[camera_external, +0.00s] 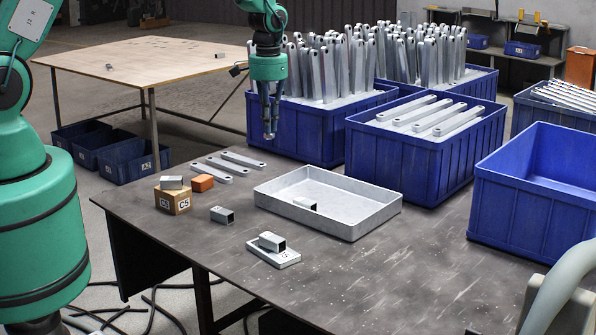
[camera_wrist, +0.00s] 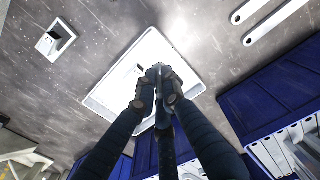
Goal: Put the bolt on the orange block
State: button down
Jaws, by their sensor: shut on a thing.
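The orange block (camera_external: 202,183) lies on the dark table in the external view, beside a small cardboard box; I do not see it in the wrist view. My gripper (camera_external: 269,136) is above the table, behind the grey tray and to the right of the orange block. In the wrist view my gripper (camera_wrist: 157,76) has its fingertips close together, shut on a small grey thing that seems to be the bolt. The fingertips hide most of it. No other bolt can be made out on the table.
The cardboard box (camera_external: 174,203) bears a metal tube piece (camera_external: 171,182). Another tube piece (camera_external: 222,215) lies in front of the block, flat brackets (camera_external: 226,168) behind it. The shallow tray (camera_external: 378,210) holds a small metal piece. Blue crates (camera_external: 425,165) stand behind.

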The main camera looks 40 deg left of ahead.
jog(key=s+a+n, duration=0.2)
jog(key=s+a, duration=0.1)
jog(key=a, duration=0.7)
jog(key=s+a+n, duration=0.2)
jog(key=s+a, duration=0.2)
jog(key=a, duration=0.7)
send_over(202, 178)
jog(key=shift+n, duration=0.3)
jog(key=shift+a+f, duration=0.1)
jog(key=shift+f, duration=2.35)
jog(key=shift+f+b, duration=0.35)
jog(key=shift+f, duration=2.8)
jog(key=shift+f, duration=0.1)
jog(key=shift+f, duration=1.75)
jog(key=shift+f+b, duration=0.15)
jog(key=shift+b, duration=0.2)
